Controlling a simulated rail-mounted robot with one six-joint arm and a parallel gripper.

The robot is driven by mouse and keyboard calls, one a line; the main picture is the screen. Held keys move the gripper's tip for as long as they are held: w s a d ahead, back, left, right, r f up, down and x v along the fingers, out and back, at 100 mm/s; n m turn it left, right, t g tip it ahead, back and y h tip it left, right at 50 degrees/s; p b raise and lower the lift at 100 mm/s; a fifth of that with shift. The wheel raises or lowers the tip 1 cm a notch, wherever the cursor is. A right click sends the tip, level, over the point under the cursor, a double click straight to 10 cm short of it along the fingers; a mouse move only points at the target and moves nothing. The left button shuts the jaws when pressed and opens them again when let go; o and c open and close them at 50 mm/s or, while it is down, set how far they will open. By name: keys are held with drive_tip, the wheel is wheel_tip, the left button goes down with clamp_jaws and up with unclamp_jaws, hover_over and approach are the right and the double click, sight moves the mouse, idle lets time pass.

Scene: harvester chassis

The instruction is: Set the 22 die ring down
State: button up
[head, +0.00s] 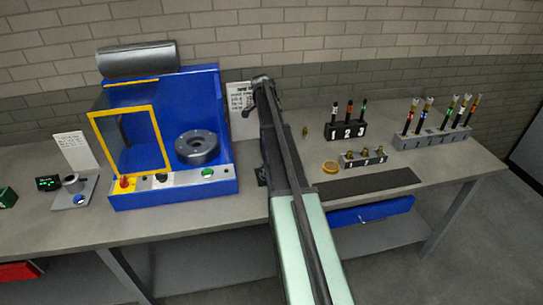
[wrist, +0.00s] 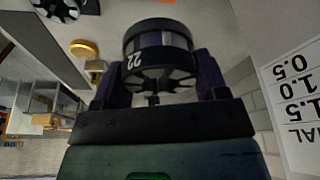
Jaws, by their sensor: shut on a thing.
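The 22 die ring (wrist: 158,48) is a dark ring with a white "22" on its side and dark spokes across its open face. In the wrist view my gripper (wrist: 160,76) is shut on it, one dark finger at each side. The ring looks held in the air, tilted to the camera. In the head view my gripper (head: 250,112) is small and dark at the end of the arm, in front of the wall; the ring cannot be made out there.
A blue machine (head: 130,198) with a yellow-framed guard and a round grey chuck (head: 197,147) stands left of my arm. To the right are a black numbered rack (head: 345,132), a brass disc (head: 331,168), a small fitting rack (head: 363,158) and a grey rack (head: 432,138).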

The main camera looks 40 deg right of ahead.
wheel_tip(320, 180, down, 14)
drive_tip(key=b, duration=1.1)
drive_tip(key=shift+f+b, duration=0.2)
drive_tip(key=shift+b, duration=0.2)
drive_tip(key=shift+r, duration=0.3)
drive_tip(key=shift+f, duration=0.15)
drive_tip(key=o, duration=1.6)
drive_tip(key=shift+c, duration=0.2)
drive_tip(key=p+v, duration=1.2)
